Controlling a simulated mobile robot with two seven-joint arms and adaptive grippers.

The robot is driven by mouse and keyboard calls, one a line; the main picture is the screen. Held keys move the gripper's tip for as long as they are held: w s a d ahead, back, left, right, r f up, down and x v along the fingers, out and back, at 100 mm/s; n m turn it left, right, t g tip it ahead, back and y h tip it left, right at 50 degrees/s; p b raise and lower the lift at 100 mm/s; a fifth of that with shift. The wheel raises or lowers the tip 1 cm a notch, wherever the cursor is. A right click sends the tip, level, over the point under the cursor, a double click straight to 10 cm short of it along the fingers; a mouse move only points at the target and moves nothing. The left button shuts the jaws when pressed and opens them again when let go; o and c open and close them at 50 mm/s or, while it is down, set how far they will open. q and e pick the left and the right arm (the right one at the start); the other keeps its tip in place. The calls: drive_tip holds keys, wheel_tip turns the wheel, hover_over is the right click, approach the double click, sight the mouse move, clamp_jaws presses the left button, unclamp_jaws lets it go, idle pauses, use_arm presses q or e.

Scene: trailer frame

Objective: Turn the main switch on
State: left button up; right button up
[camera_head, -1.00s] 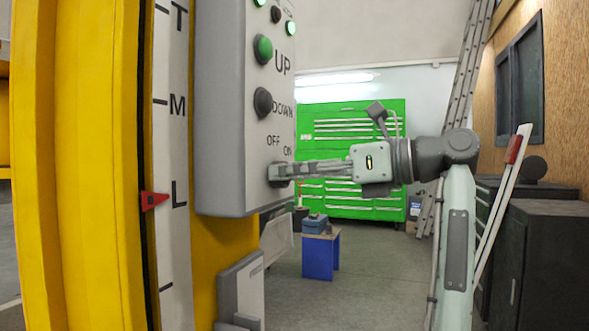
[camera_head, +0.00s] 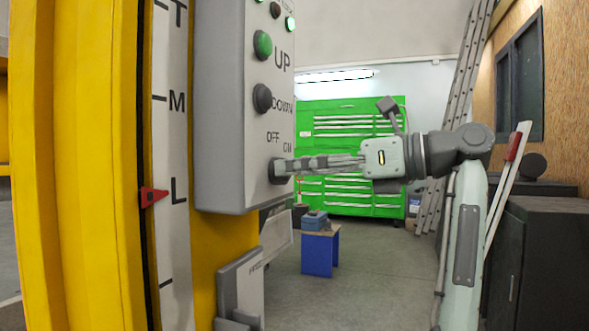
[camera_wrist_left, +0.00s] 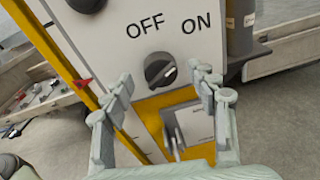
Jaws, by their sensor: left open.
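The main switch is a dark round knob (camera_head: 280,171) low on the grey control box (camera_head: 222,120), below the OFF and ON labels. The wrist view shows the knob (camera_wrist_left: 160,70) from the front, with OFF at its upper left and ON at its upper right. My left gripper (camera_head: 292,166) points at the knob from the right. In the wrist view its open fingers (camera_wrist_left: 160,78) stand to either side of the knob, with nothing between them but the view of it. Contact cannot be told. My right gripper is not in view.
Above the knob are the DOWN button (camera_head: 262,98) and green UP button (camera_head: 263,44). A yellow column (camera_head: 90,160) stands at left. A grey bracket (camera_head: 240,290) sits below the box. Floor to the right is free up to a blue stand (camera_head: 320,254) and green cabinet (camera_head: 350,190).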

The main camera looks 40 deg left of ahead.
use_arm(q)
drive_tip(key=v, duration=0.6)
idle(0.3)
